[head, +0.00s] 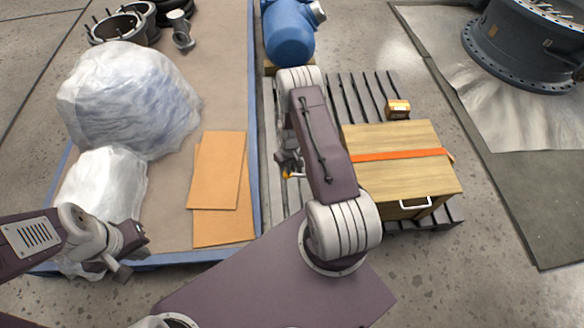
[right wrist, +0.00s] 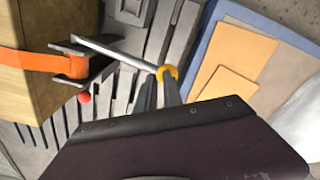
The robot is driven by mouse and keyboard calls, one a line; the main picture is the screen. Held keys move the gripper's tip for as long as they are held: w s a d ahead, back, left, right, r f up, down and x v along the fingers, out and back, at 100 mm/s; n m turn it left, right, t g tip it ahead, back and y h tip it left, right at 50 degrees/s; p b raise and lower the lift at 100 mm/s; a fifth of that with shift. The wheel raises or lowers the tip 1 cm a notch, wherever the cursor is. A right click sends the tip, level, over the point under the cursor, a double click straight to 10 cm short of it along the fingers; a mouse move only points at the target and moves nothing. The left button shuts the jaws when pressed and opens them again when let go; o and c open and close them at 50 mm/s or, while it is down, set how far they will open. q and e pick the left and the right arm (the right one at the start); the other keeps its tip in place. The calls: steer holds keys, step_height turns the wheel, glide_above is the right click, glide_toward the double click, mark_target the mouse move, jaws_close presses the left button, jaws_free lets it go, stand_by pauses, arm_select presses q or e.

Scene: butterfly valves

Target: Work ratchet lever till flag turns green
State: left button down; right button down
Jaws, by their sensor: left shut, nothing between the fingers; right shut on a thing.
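A wooden crate (head: 400,165) with an orange strap (head: 395,155) sits on a grey pallet. In the right wrist view the strap (right wrist: 28,60) runs to a metal ratchet (right wrist: 78,66) on the crate's side. A small red ball (right wrist: 85,97), seemingly the flag, shows just below the ratchet. My left gripper (head: 142,236) is shut and empty, far left of the crate.
The slatted pallet (head: 360,98) lies under the crate. A small box (head: 397,109) and a blue valve body (head: 288,32) stand behind. Cardboard sheets (head: 218,175) and plastic-wrapped bundles (head: 125,100) lie on the blue-edged platform at left. A large flanged pipe (head: 530,40) is at far right.

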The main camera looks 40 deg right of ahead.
steer(key=shift+s+a+f+b, duration=0.1)
steer(key=shift+a+f+b, duration=0.15)
steer(key=shift+f, duration=0.35)
steer(key=shift+a+f+b, duration=0.1)
steer(key=shift+f+b, duration=0.25)
steer(key=shift+f, duration=0.2)
step_height(320, 180, up, 8)
steer(key=d+p, duration=0.2)
steer(key=p, duration=0.4)
steer(key=shift+s+d+f, duration=0.2)
steer(key=shift+s+d, duration=0.05)
steer(key=shift+s, duration=0.15)
